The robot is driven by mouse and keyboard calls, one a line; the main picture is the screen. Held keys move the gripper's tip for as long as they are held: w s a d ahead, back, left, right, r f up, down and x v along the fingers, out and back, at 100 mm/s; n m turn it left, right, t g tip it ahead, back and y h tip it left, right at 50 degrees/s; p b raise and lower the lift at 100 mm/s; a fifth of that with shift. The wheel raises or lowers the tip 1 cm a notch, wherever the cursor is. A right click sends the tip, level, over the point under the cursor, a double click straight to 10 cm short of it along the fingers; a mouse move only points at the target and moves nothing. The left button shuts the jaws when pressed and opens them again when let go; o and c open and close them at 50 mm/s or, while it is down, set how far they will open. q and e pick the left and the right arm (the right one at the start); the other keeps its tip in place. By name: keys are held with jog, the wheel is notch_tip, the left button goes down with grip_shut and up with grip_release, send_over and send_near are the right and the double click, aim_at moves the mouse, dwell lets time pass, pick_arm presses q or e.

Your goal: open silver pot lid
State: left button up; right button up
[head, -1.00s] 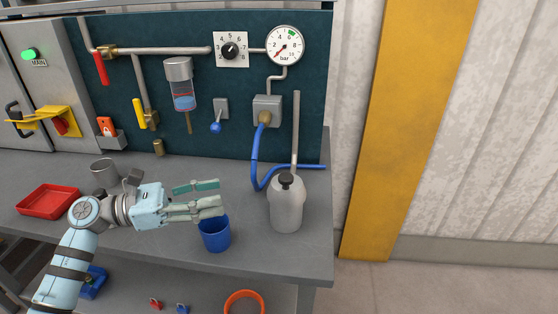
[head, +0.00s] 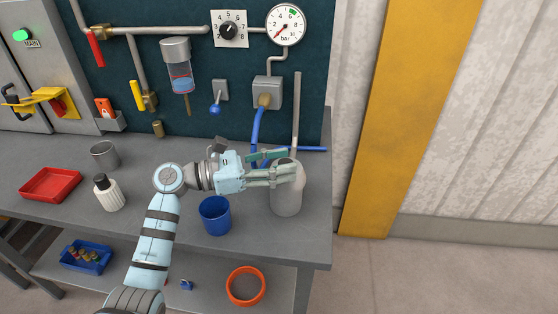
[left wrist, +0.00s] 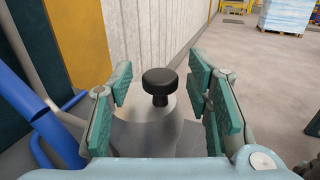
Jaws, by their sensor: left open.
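The silver pot (head: 287,204) is a grey, rounded canister standing at the right end of the workbench. My left gripper (head: 291,166) is open in front of its top and hides the lid in the head view. In the left wrist view, the lid's black knob (left wrist: 160,83) stands upright between my left gripper's open fingers (left wrist: 163,95), with a gap on either side. The grey pot body (left wrist: 150,130) shows below the knob. My right gripper is in neither view.
A blue cup (head: 215,216) stands just left of the pot. A blue hose (head: 257,133) and a grey upright pipe (head: 296,115) are behind it. A white bottle (head: 109,194), a grey cup (head: 104,154) and a red tray (head: 50,185) are farther left.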

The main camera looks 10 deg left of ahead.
pick_arm(q)
grip_shut()
jog(key=shift+r, duration=0.1)
dwell(0.3)
jog(key=shift+w+r+n+p, duration=0.4)
jog(key=shift+r+n+p, duration=0.2)
jog(key=shift+p, duration=0.45)
jog(key=shift+w+r+n+g+y+p, duration=0.4)
jog(key=shift+w+r+n+y+p, duration=0.2)
jog(key=shift+w+n+p, duration=0.3)
jog(key=shift+w+r+n+p, duration=0.15)
jog(key=shift+w+n+p, duration=0.3)
jog(key=shift+n, duration=0.15)
jog(key=shift+w+r+n+g+y, duration=0.2)
jog(key=shift+w+n+g+y, duration=0.2)
jog(key=shift+w+n+g, duration=0.3)
jog(key=shift+w, duration=0.15)
